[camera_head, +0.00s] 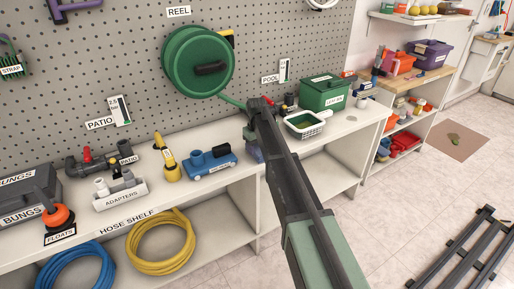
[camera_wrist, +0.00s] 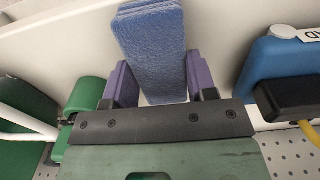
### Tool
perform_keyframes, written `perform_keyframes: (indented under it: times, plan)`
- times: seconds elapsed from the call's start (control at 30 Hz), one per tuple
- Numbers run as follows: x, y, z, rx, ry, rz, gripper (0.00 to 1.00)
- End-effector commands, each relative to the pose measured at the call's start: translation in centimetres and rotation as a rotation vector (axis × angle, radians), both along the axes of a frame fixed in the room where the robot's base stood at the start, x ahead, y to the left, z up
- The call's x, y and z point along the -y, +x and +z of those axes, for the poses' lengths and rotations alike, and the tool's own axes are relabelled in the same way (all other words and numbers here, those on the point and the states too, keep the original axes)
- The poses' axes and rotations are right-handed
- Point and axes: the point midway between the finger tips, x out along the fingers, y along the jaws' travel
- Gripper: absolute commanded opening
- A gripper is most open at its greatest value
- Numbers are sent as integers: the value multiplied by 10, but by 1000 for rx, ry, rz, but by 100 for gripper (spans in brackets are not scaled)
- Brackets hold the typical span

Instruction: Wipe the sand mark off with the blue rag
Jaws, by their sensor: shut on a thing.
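My gripper (camera_wrist: 158,82) has purple fingers and is shut on the blue rag (camera_wrist: 150,40), a thick folded cloth, in the wrist view. The rag extends past the fingers over a white shelf surface (camera_wrist: 240,30). In the head view, my gripper (camera_head: 254,152) is low at the front of the shelf top, right of the blue pump-like item (camera_head: 210,163), and mostly hidden by my arm. I cannot tell whether the rag touches the shelf. I make out no sand mark in either view; the rag or my arm may cover it.
The white basket (camera_head: 305,124) and green bin (camera_head: 323,93) stand right of my arm. The green hose reel (camera_head: 198,62) hangs above. Bare shelf top (camera_head: 352,122) shows at right.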

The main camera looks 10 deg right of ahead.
Motion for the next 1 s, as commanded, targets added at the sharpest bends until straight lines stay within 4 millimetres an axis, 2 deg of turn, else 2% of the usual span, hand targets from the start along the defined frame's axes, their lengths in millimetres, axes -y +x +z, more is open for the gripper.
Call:
perform_keyframes:
  times: [0.3,0.47,0.73,0.87,1.0]
  plan:
    - [-8,23,3,0,0,0,23]
    - [-7,20,2,0,0,0,23]
    - [0,-1,-1,0,0,0,23]
    - [0,0,-1,0,0,0,23]
    - [-3,10,0,0,0,1,23]
